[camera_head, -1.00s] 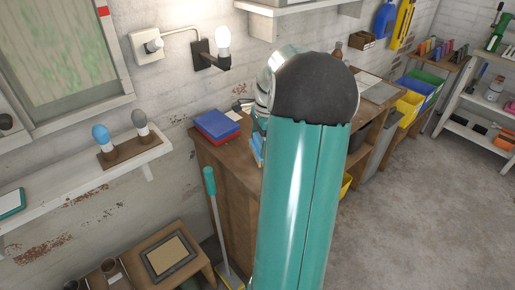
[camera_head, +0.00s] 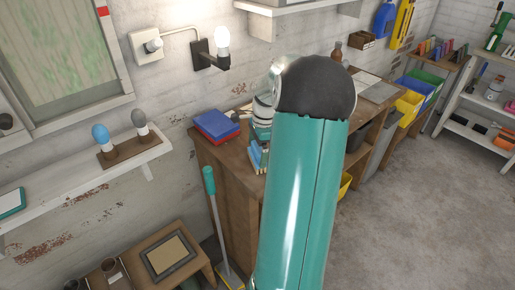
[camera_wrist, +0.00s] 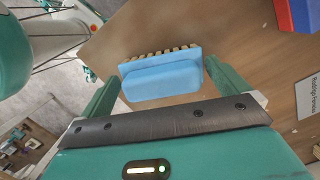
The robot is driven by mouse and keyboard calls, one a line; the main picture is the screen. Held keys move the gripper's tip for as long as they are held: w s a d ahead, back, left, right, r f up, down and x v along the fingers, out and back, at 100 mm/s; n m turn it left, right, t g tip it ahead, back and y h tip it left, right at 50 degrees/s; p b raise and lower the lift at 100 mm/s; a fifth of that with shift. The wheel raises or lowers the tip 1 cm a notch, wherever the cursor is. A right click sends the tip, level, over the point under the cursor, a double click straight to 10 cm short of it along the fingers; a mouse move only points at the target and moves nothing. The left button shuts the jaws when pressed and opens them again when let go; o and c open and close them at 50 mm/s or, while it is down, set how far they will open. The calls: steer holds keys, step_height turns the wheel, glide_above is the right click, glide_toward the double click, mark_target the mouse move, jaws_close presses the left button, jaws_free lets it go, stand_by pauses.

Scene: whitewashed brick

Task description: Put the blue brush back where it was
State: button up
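The blue brush (camera_wrist: 162,77) is between the two teal fingers of my gripper (camera_wrist: 162,76) in the wrist view. The fingers meet its two ends, and I see no clear gap, so the gripper looks shut on it. Its tan bristles show along the far side. In the head view my gripper (camera_head: 261,143) is over the near left edge of the wooden workbench (camera_head: 225,165), with light blue (camera_head: 256,157) showing at the fingers. My arm hides part of this spot. I cannot tell whether the brush touches the bench top.
A red and blue stack (camera_head: 215,125) lies on the bench to the left of my gripper. A name label (camera_wrist: 308,95) is on the wood in the wrist view. A teal-handled broom (camera_head: 213,205) stands at the bench's left side. A wall lamp (camera_head: 222,45) is above.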

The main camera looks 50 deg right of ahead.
step_height(320, 180, up, 12)
steer(key=s+d, duration=0.1)
steer(key=shift+d+r, duration=0.15)
steer(key=shift+d, duration=0.05)
steer(key=w+a+r+n+h, duration=0.15)
steer(key=a+n, duration=0.25)
steer(key=a, duration=0.4)
steer(key=w+a+r+n+t, duration=0.1)
steer(key=a+r+n, duration=0.25)
steer(key=a, duration=0.45)
steer(key=w+a+r+n+h, duration=0.1)
steer(key=a+n, duration=0.3)
steer(key=a, duration=0.5)
steer(key=s+a+f+n+t, duration=0.1)
steer(key=s+a+n, duration=0.4)
steer(key=a, duration=0.4)
steer(key=s+a+f+n+t+y, duration=0.1)
steer(key=s+a+n+t, duration=0.1)
steer(key=s+a+n, duration=0.3)
steer(key=a+n, duration=0.3)
steer(key=shift+a+t, duration=0.3)
steer(key=shift+a, duration=0.1)
steer(key=shift+n, duration=0.25)
